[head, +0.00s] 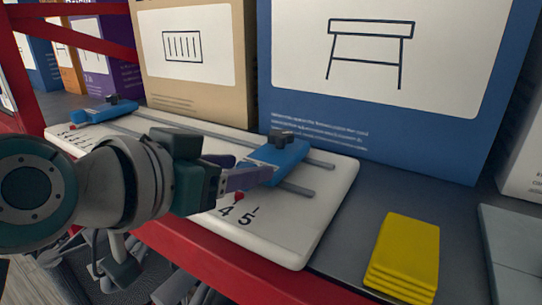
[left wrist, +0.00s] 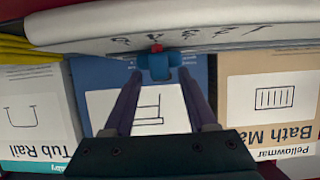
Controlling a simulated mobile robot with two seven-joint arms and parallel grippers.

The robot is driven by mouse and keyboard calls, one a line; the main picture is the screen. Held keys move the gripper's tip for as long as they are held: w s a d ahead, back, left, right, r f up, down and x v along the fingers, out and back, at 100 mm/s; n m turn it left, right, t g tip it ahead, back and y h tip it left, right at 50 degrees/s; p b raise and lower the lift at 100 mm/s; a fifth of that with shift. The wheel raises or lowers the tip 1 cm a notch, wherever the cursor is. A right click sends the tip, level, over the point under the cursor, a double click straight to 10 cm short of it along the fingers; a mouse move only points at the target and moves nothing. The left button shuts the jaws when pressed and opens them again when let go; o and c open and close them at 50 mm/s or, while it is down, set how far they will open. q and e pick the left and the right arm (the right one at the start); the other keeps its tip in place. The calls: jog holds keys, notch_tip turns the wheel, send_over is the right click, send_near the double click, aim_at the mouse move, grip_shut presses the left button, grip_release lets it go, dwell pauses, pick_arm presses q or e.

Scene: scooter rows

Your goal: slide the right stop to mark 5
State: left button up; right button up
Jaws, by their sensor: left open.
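A white board (head: 325,213) with two grey rails and printed numbers lies on the shelf. The right stop (head: 278,160), blue with a dark knob, sits on the rails toward the board's right end. Its red pointer (head: 238,196) is close to mark 4 and left of the tick of mark 5 (head: 246,216). The left stop (head: 105,109) is at the far left. My left gripper (head: 252,176) is open at the right stop. In the left wrist view the stop (left wrist: 158,64) shows between the fingertips (left wrist: 159,76); contact cannot be told. My right gripper is not in view.
A blue box (head: 400,120) and a tan box (head: 195,60) stand close behind the board. A yellow stack (head: 405,255) lies to its right, with bare grey shelf between. A red shelf edge (head: 210,262) runs along the front.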

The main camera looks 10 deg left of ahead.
pick_arm(q)
grip_shut()
dwell(0.5)
dwell(1.0)
